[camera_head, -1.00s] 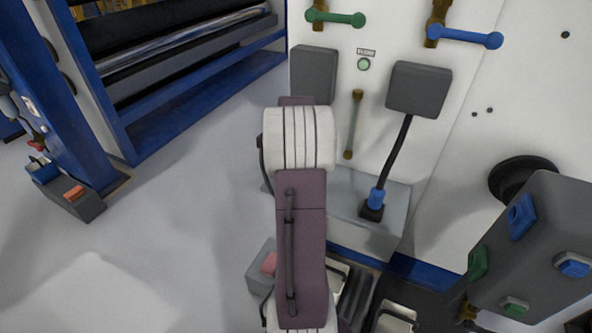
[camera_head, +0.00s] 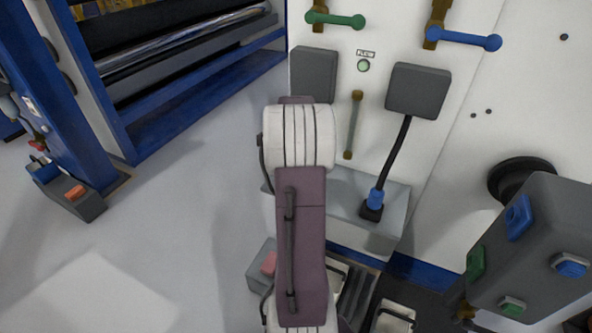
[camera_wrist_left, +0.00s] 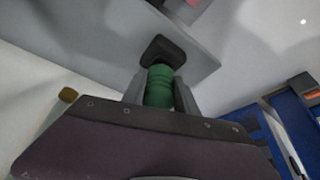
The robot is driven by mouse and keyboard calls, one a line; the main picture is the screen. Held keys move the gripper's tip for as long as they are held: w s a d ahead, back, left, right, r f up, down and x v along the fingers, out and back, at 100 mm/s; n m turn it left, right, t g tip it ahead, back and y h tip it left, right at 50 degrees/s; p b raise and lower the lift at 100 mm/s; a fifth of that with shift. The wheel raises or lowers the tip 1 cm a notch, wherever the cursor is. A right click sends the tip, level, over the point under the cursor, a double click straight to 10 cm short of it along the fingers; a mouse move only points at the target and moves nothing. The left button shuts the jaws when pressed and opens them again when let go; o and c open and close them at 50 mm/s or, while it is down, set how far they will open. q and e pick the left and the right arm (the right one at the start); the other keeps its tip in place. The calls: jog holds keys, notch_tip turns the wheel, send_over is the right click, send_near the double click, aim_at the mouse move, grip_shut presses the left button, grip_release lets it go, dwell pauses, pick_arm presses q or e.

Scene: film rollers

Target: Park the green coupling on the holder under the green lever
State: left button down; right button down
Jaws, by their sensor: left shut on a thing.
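The green lever (camera_head: 336,18) is on the white panel at the top of the head view, with a dark grey box (camera_head: 314,72) below it. My left arm stands in the middle of the head view and hides its own gripper. In the left wrist view, my left gripper (camera_wrist_left: 160,92) is shut around the green coupling (camera_wrist_left: 159,86), one grey finger on each side. A dark block-shaped end (camera_wrist_left: 163,51) shows just beyond the green part. I cannot tell whether it touches the holder. My right gripper is not in view.
A blue coupling (camera_head: 375,199) on a black hose stands on the grey ledge (camera_head: 345,220), below another dark grey box (camera_head: 419,90). The blue lever (camera_head: 464,37) is at the upper right. A grey button box (camera_head: 540,250) juts out at the right. Open floor lies left.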

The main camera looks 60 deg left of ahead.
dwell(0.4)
pick_arm(q)
jog(key=shift+f, duration=0.5)
jog(key=c, duration=0.9)
grip_release()
jog(key=p+v, duration=0.3)
jog(key=v, duration=0.6)
jog(key=shift+p, duration=0.35)
jog(key=shift+w, duration=0.1)
